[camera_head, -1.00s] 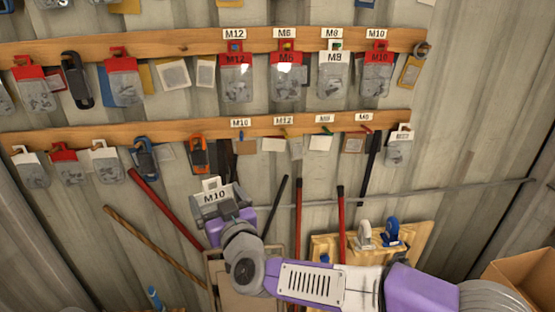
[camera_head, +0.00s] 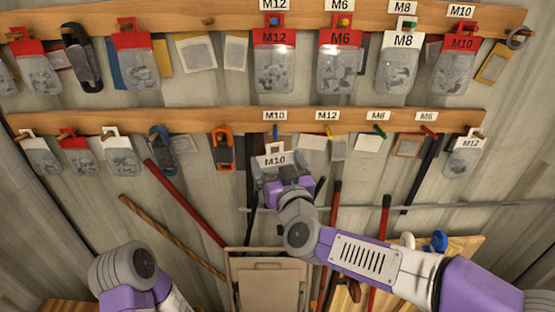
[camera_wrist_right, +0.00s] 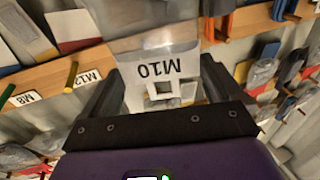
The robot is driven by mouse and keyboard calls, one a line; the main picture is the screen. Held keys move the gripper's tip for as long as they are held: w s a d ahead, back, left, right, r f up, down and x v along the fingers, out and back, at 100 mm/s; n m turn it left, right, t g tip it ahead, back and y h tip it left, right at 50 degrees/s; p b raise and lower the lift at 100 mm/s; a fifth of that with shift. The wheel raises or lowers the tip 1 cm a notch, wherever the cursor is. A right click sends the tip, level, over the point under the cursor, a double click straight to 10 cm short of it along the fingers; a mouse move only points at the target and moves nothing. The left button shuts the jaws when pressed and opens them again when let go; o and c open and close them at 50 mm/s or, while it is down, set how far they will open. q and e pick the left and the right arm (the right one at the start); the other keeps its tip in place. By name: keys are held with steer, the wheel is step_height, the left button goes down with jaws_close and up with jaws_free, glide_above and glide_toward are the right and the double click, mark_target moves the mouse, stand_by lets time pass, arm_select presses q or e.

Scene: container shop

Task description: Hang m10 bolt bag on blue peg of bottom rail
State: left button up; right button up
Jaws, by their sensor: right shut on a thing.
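The M10 bolt bag (camera_head: 275,160) has a white header printed M10 with a hanging tab. My right gripper (camera_head: 285,181) is shut on it and holds it upright in front of the wall, with its tab just below the bottom rail (camera_head: 190,120). The blue peg (camera_head: 276,131) sticks out under the M10 label (camera_head: 275,115), close above the tab. In the right wrist view the header (camera_wrist_right: 160,68) appears upside down between my fingers (camera_wrist_right: 160,95), with a square hole; the blue peg cannot be made out there. My left arm shows at the lower left, its gripper out of view.
Yellow (camera_head: 327,134), green (camera_head: 380,132) and red (camera_head: 429,131) pegs stand to the right on this rail. An orange carabiner (camera_head: 223,150) hangs to the left. Filled bags (camera_head: 274,68) hang on the rail above. Long-handled tools lean below.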

steer(key=shift+s+r, duration=0.2)
steer(key=shift+w+f, duration=0.2)
steer(key=shift+w, duration=0.8)
steer(key=shift+w+f, duration=0.1)
steer(key=shift+w, duration=1.6)
arm_select(q)
steer(key=shift+s+r+p, duration=0.4)
steer(key=shift+r, duration=0.1)
arm_select(e)
steer(key=shift+w+f, duration=0.15)
steer(key=shift+w, duration=0.9)
steer(key=shift+w+f, duration=0.15)
steer(key=shift+w, duration=0.9)
